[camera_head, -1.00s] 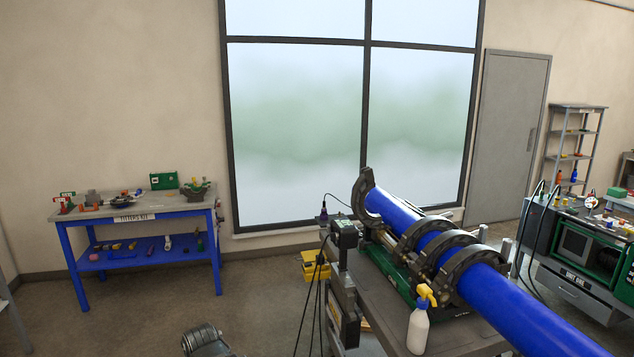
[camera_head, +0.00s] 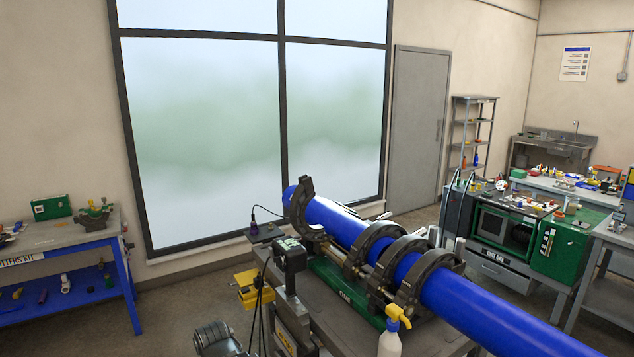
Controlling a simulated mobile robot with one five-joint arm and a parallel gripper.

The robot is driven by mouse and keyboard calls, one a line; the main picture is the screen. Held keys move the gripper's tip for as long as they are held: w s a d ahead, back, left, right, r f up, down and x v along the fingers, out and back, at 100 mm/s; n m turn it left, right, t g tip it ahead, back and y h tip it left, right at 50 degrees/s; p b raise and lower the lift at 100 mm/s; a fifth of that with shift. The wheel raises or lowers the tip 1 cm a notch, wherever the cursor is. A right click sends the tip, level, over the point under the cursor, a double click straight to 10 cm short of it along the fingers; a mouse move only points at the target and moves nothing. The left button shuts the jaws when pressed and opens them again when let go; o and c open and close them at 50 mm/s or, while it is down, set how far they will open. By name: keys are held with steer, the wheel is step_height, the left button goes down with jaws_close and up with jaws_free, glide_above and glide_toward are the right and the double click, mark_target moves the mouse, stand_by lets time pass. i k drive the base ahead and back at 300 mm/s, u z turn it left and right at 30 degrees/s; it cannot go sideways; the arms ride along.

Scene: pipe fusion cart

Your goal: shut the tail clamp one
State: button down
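A blue pipe (camera_head: 460,300) lies along the fusion machine on the cart. At its far left end a dark clamp (camera_head: 303,212) has its upper half standing up, apparently swung open, so it does not close over the pipe. Nearer along the pipe, dark ring clamps (camera_head: 374,250) and (camera_head: 432,282) arch over its top and look shut. I cannot read which one is tail clamp one. A dark grey ribbed part of my arm (camera_head: 215,340) shows at the bottom edge; my gripper itself is not seen.
A spray bottle (camera_head: 391,335) with a yellow head stands at the cart's near edge. A dark box on a post (camera_head: 290,255) with hanging cables is left of the machine. A blue bench (camera_head: 60,250) is left; a green-grey workstation (camera_head: 500,235) is right.

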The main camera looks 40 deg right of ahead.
mark_target(304, 192)
steer(key=i, duration=1.4)
steer(key=u, duration=0.95)
